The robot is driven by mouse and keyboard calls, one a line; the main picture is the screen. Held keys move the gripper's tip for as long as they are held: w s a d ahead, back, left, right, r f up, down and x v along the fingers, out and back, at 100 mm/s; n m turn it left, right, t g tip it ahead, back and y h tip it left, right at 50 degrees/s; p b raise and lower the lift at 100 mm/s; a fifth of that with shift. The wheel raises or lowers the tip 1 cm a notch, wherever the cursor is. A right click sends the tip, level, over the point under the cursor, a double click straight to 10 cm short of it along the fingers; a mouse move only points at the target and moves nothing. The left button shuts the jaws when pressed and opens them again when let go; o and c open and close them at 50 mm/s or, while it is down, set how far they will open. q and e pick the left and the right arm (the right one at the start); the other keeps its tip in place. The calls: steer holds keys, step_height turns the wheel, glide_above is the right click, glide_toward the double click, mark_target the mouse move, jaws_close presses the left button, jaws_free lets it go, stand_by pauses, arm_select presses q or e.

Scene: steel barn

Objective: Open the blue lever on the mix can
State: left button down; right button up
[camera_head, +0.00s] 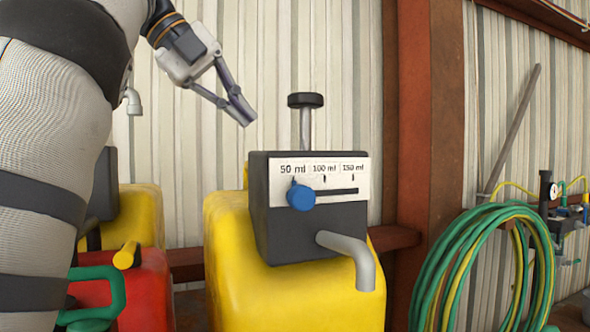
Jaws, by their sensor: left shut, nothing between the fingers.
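The mix can is a yellow canister (225,250) with a dark dosing box (275,225) on top, in the middle of the head view. The box has a white scale plate marked 50 ml, 100 ml and 150 ml. The blue lever (301,196) is a round knob at the left end of the slot, below the 50 ml mark. A black-topped plunger (305,101) stands above the box and a grey spout (352,258) bends down in front. My left gripper (243,112) is shut and empty, above and left of the box, apart from it. My right gripper is out of view.
A red can with a green handle (145,290) and another yellow can (140,215) stand at left, partly behind my arm. A brown steel post (430,120) rises at right. A coiled green and yellow hose (425,270) hangs beside it.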

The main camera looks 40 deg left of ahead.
arm_select(q)
steer(key=x, duration=1.2)
steer(key=shift+w+d, duration=0.25)
steer(key=shift+w, duration=0.05)
steer(key=shift+w+d+f, duration=0.25)
steer(key=shift+w+f, duration=0.05)
steer(key=shift+w, duration=0.15)
